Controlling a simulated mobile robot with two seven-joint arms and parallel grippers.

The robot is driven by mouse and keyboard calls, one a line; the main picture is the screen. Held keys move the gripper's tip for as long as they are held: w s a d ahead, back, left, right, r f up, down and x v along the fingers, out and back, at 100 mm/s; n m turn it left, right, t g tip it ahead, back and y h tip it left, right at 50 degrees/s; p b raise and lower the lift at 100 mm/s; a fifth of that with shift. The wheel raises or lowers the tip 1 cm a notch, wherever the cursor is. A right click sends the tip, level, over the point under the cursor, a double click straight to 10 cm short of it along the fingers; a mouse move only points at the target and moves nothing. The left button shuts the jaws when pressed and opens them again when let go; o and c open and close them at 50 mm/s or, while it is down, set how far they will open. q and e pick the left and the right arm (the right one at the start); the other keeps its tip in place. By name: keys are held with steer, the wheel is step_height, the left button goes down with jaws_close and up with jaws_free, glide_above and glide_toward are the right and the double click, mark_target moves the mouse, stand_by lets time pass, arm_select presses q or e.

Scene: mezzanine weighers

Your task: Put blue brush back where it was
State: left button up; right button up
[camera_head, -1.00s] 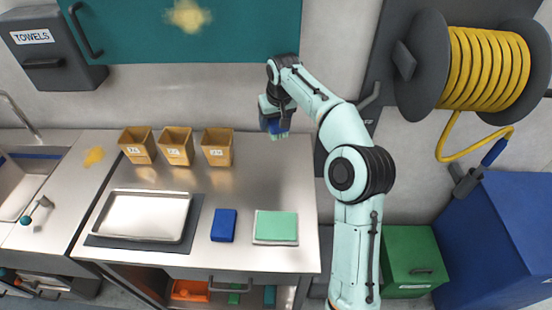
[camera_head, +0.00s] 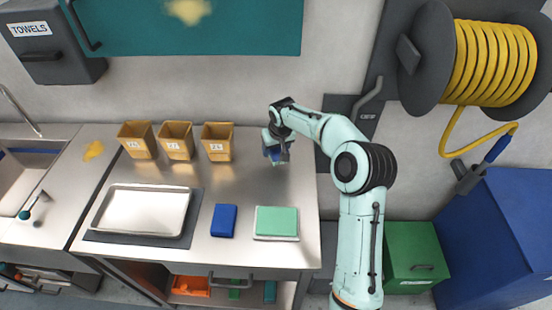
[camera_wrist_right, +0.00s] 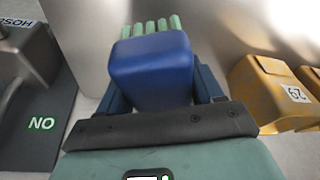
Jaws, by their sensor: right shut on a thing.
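The blue brush (camera_wrist_right: 152,72), a blue block with pale green bristles, is held in my right gripper (camera_wrist_right: 158,95), which is shut on it. In the head view my right gripper (camera_head: 276,152) is above the back right part of the steel counter (camera_head: 258,185), with the brush partly hidden by the fingers. The bristles point away from the wrist. I cannot tell whether the brush touches the counter. My left gripper is not in view.
Several yellow bins, one of them here (camera_head: 217,143), stand at the back of the counter. A metal tray (camera_head: 145,190), a blue block (camera_head: 224,221) and a green pad on a white tray (camera_head: 276,237) lie in front. A grey wall panel (camera_head: 352,105) and hose reel (camera_head: 430,60) are right.

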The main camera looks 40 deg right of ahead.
mark_target(280, 151)
step_height(280, 151, down, 5)
steer(key=shift+f, duration=0.1)
stand_by(0.3)
steer(key=o, duration=1)
steer(key=shift+f, duration=0.1)
steer(key=v, duration=1.2)
steer(key=shift+r+b, duration=0.2)
steer(key=shift+b, duration=0.1)
steer(key=shift+s+f, duration=0.1)
